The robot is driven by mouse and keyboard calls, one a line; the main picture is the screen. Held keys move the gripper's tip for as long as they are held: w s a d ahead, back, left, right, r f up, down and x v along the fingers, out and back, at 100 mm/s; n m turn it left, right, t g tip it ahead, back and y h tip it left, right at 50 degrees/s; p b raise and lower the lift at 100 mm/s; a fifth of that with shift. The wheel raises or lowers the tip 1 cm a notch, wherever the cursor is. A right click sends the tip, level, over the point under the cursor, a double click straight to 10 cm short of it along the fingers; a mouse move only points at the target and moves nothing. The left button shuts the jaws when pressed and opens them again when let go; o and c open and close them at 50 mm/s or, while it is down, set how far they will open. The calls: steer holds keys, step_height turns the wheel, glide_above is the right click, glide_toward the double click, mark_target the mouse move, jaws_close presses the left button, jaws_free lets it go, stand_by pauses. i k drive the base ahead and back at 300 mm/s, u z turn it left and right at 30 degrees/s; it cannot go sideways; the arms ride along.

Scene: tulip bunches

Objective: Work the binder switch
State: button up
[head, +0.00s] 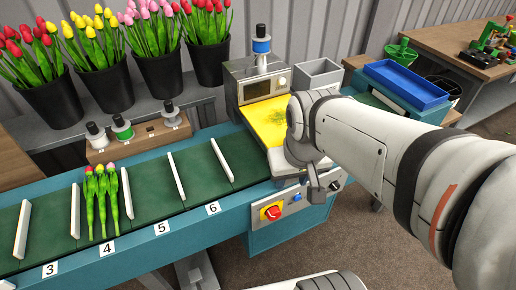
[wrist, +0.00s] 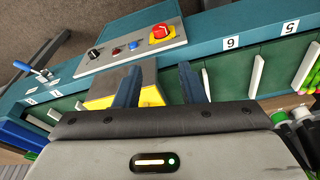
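The control panel (wrist: 135,47) on the teal machine front carries a black rotary knob (wrist: 93,54), a red button (wrist: 115,50), a blue button (wrist: 132,45) and a red stop knob on yellow (wrist: 160,32). No label shows which one is the binder switch. My gripper (wrist: 158,78) is open and empty, its two dark blue fingers apart and pointing toward the panel. In the head view my gripper (head: 317,188) hangs in front of the panel, partly covering it. The stop knob (head: 271,212) and black knob (head: 335,186) show on either side. I see no contact.
The binder (head: 243,82) with its yellow plate (head: 262,120) stands behind my arm. Three tulips (head: 103,190) lie in the slot marked 4 on the green belt (head: 150,195). Buckets of tulips (head: 105,85) stand behind. A blue tray (head: 405,84) is at the right.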

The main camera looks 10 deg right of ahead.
mark_target(273, 214)
steer(key=z, duration=0.25)
steer(key=k, duration=0.95)
steer(key=u, duration=0.1)
